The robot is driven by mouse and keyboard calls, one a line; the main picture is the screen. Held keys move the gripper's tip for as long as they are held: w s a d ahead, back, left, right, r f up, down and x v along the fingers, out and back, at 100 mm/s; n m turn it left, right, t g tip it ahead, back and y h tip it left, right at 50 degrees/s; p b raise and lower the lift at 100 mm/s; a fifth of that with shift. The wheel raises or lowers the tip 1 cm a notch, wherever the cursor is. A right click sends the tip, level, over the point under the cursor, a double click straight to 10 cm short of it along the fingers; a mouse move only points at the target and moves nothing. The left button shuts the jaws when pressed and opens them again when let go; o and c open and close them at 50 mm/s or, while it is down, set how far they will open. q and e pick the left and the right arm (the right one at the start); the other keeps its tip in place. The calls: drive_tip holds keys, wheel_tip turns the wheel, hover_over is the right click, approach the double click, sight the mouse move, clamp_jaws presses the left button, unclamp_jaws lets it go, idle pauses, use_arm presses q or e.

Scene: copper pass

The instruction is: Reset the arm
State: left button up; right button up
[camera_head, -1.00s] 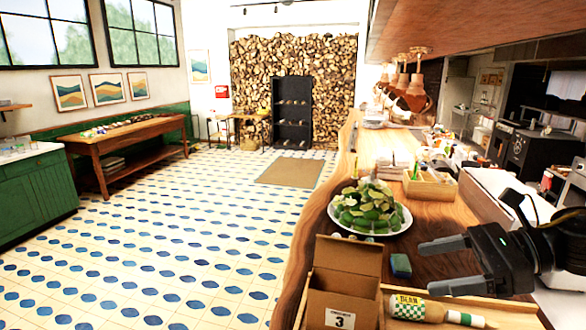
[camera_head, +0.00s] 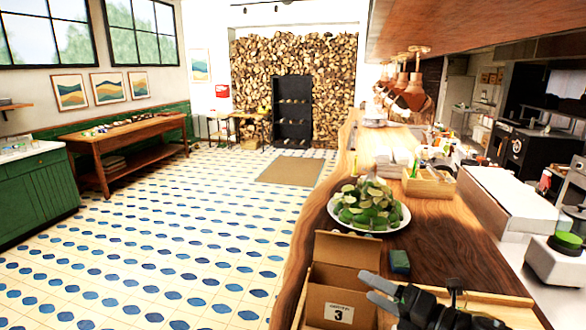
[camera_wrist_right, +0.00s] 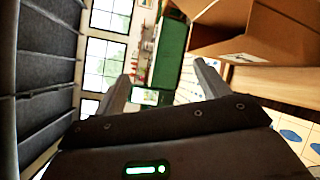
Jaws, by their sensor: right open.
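My right gripper (camera_head: 378,292) is black and open, low at the bottom right of the head view. Its fingers point left, at the right side of an open cardboard box (camera_head: 346,252) marked 3. In the right wrist view the two fingers (camera_wrist_right: 162,76) stand apart with nothing between them. The box (camera_wrist_right: 262,30) also shows in that view, beyond the fingers at the upper right. I cannot tell whether the gripper touches the box. My left gripper is not in view.
A dark green sponge (camera_head: 400,262) lies near the gripper. A wooden caddy (camera_head: 430,186) and a white box (camera_head: 506,200) stand further back. The tiled floor at left is open.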

drive_tip(key=s+d+f+m+g+h, duration=0.15)
drive_tip(key=s+f+m+h, duration=0.25)
drive_tip(key=f+m, duration=0.4)
drive_tip(key=s+d+f+m+h, duration=0.3)
drive_tip(key=s+f+m, duration=0.1)
drive_tip(key=f+m, duration=0.35)
drive_tip(key=s+d+f+m+g+h, duration=0.1)
drive_tip(key=s+d+f+m+h, duration=0.3)
drive_tip(key=f+m, duration=0.4)
drive_tip(key=s+f+m+g+h, duration=0.1)
drive_tip(key=s+f+m+g, duration=0.25)
drive_tip(key=s, duration=0.35)
drive_tip(key=s+f+m+g, duration=0.3)
drive_tip(key=s+f+m, duration=0.15)
drive_tip(key=s, duration=0.35)
wheel_tip(320, 180, down, 31)
drive_tip(key=n+b, duration=0.1)
drive_tip(key=b, duration=0.5)
drive_tip(key=s+d+f+g+b, duration=0.1)
drive_tip(key=s+f+b, duration=0.1)
drive_tip(key=s+f, duration=0.6)
drive_tip(key=s+d+f+g+b, duration=0.1)
drive_tip(key=s+f+b, duration=0.1)
drive_tip(key=s+f, duration=0.7)
wheel_tip(320, 180, down, 3)
drive_tip(key=shift+d+r+h, duration=0.1)
drive_tip(key=shift+d+h, duration=0.2)
drive_tip(key=shift+s, duration=0.15)
